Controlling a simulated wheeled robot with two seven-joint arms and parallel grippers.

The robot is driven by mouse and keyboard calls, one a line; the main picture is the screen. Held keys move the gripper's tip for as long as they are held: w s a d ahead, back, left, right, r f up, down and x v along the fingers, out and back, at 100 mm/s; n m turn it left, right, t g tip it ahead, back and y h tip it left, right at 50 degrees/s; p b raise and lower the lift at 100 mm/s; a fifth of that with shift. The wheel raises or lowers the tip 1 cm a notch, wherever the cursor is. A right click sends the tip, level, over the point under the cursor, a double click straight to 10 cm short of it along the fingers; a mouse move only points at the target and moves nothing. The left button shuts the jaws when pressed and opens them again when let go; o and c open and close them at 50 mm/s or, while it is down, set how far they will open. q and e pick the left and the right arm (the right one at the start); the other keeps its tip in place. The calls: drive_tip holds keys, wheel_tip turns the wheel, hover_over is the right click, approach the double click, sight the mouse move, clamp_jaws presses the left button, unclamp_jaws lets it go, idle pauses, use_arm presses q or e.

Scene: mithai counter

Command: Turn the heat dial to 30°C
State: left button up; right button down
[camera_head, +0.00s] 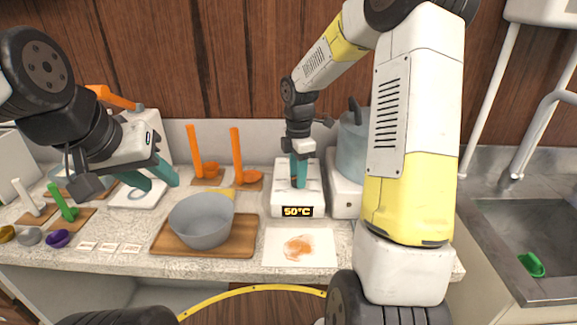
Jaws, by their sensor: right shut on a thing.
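The white heating unit (284,203) stands on the counter toward the back, with a lit display (298,211) on its front reading 50°C. My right gripper (299,184) comes down from above onto the top of this unit. Its teal fingers are shut on the heat dial, which they hide from view. My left gripper (160,182) is held over the left part of the counter, empty, with its teal fingers apart.
A grey bowl (201,222) sits on a wooden board (167,244) left of the unit. A white sheet with an orange smear (327,245) lies in front of it. A grey-blue pot (352,148) stands behind my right arm. A sink (530,220) is at the right.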

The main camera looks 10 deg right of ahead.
drive_tip(key=c, duration=0.9)
unclamp_jaws()
drive_tip(key=shift+c, duration=0.2)
wheel_tip(320, 180, up, 7)
drive_tip(key=shift+w+f, duration=0.1)
drive_tip(key=shift+f, duration=0.05)
drive_tip(key=shift+r, duration=0.55)
